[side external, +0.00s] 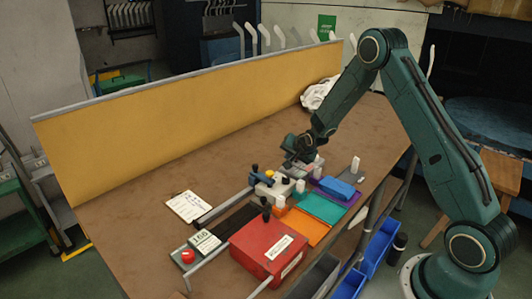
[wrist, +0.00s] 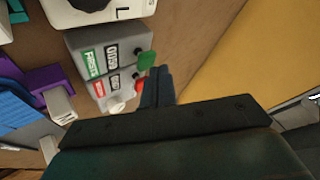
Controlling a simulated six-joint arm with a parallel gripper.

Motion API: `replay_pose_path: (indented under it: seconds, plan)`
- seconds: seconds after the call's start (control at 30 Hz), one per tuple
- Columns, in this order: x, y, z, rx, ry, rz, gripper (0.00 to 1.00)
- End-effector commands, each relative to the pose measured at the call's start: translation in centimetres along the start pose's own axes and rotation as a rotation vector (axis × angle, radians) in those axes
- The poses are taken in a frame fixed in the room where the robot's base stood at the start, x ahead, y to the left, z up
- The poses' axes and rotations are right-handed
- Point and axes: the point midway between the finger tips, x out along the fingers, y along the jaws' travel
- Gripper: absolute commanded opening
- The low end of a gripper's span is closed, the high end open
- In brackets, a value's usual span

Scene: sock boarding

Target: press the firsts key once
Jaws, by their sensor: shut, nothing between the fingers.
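A grey counter box (wrist: 112,62) is in the wrist view, left of my gripper. It has a row with a green label (wrist: 90,60) and number window beside a green key (wrist: 147,60), and a row with a red label (wrist: 98,90) and number window beside a red key (wrist: 139,86). The label print is small; the green one seems to read "FIRSTS". My gripper (wrist: 158,73) is shut and empty, its dark fingertips just right of the two keys. I cannot tell whether they touch a key. In the side view my gripper (side external: 299,160) hangs low over the bench.
A white piece marked L (wrist: 95,10) lies beyond the box. Purple and blue cloths (side external: 337,188), a teal cloth (side external: 320,206), a red box (side external: 268,249) and white bottles stand nearby. A yellow panel (side external: 200,112) walls the bench's back.

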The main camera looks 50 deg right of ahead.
Motion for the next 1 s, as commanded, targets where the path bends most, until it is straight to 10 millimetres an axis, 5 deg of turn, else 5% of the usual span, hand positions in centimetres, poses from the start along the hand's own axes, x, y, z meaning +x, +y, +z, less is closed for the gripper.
replay_pose_path:
  seconds: [1.0]
  plan:
    - [-2.2, -1.6, -1.6, 0.0, 0.003, -0.003, 0.0]
